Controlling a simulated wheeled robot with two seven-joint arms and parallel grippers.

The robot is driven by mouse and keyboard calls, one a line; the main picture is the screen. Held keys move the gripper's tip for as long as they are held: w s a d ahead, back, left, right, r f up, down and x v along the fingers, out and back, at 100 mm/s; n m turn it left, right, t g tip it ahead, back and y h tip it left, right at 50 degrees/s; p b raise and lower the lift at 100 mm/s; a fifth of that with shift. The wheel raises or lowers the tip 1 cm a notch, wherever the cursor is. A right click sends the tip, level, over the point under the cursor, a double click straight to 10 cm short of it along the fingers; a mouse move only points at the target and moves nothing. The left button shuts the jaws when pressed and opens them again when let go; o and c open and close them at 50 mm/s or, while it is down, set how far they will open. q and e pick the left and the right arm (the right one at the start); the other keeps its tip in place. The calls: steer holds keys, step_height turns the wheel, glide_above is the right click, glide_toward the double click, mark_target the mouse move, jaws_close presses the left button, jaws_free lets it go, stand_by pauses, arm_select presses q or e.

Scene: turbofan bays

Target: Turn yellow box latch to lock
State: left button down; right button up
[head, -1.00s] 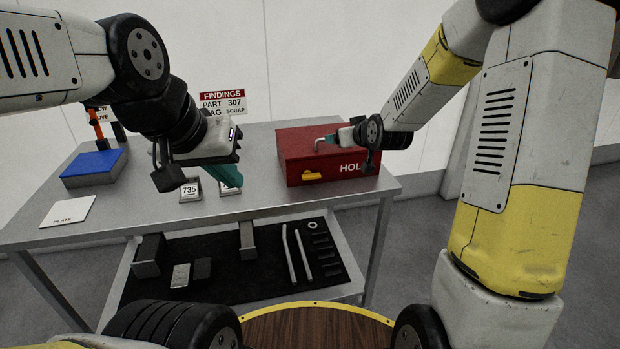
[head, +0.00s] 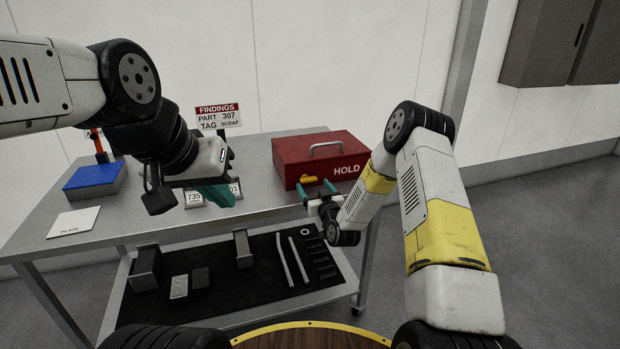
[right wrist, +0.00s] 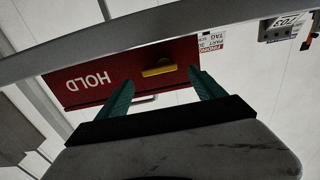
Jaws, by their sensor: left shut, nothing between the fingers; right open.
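A red box (head: 310,150) marked HOLD stands on the right end of the grey table, its lid shut. A yellow latch (head: 308,179) is on its front face; it also shows in the right wrist view (right wrist: 159,68), lying roughly along the box's length. My right gripper (head: 317,188) is open in front of the box. Its two teal fingers stand apart, with the latch between and beyond them in the right wrist view; I cannot tell that they touch it. My left gripper (head: 222,196) is shut and empty above the tags, left of the box.
Tags (head: 194,200) stand under my left gripper. A FINDINGS sign (head: 218,116) is behind. A blue block (head: 95,177) and a white plate card (head: 74,221) are at the left. The lower shelf (head: 215,285) holds several metal parts. The table's front edge lies under my right gripper.

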mark_target(310, 180)
steer(key=shift+x, duration=2.1)
steer(key=c, duration=1.4)
steer(key=shift+o, duration=0.2)
